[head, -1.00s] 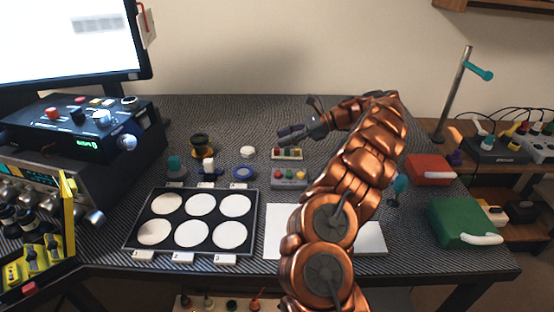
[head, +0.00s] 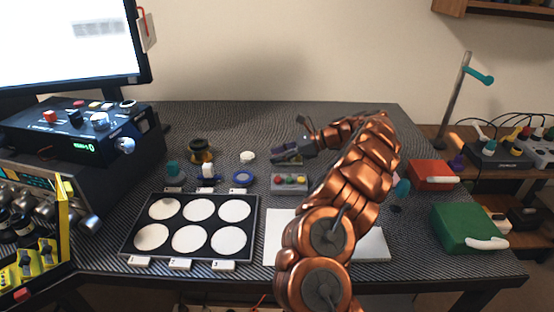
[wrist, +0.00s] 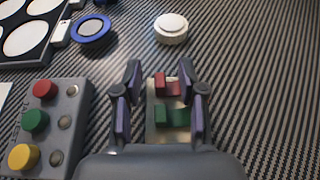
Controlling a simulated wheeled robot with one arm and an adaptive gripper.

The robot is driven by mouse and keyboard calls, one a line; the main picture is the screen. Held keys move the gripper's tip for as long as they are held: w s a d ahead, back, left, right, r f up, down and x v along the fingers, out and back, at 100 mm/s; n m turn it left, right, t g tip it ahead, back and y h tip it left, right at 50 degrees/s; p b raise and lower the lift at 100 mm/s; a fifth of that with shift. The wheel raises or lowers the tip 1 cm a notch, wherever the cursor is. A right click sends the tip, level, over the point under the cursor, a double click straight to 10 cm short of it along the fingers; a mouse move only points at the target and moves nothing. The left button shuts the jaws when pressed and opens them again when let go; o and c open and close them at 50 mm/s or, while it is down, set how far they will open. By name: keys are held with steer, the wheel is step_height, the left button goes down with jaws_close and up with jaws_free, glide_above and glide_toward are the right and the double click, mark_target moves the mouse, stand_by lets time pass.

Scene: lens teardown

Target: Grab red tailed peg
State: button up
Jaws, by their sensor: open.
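In the wrist view, a small pale rack (wrist: 155,133) holds a red-tailed peg (wrist: 160,84) at its far end and a green-tailed piece (wrist: 172,116) nearer me. My gripper (wrist: 160,74) is open, with one finger on each side of the rack and the red piece near the fingertips. I cannot tell whether the fingers touch anything. In the head view my gripper (head: 287,157) is low over the table and hides most of the rack.
A grey box (wrist: 68,97) with red, green and yellow buttons stands left of the rack. A white round part (wrist: 171,28) and a blue ring (wrist: 92,28) lie beyond. A black tray (head: 255,225) with white discs lies front left. The mat right of the rack is clear.

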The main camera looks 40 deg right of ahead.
steer(key=shift+w+a+f, duration=0.25)
steer(key=shift+w+a, duration=0.05)
steer(key=shift+a, duration=0.1)
steer(key=shift+c, duration=0.2)
jaws_close()
steer(key=shift+r, duration=0.1)
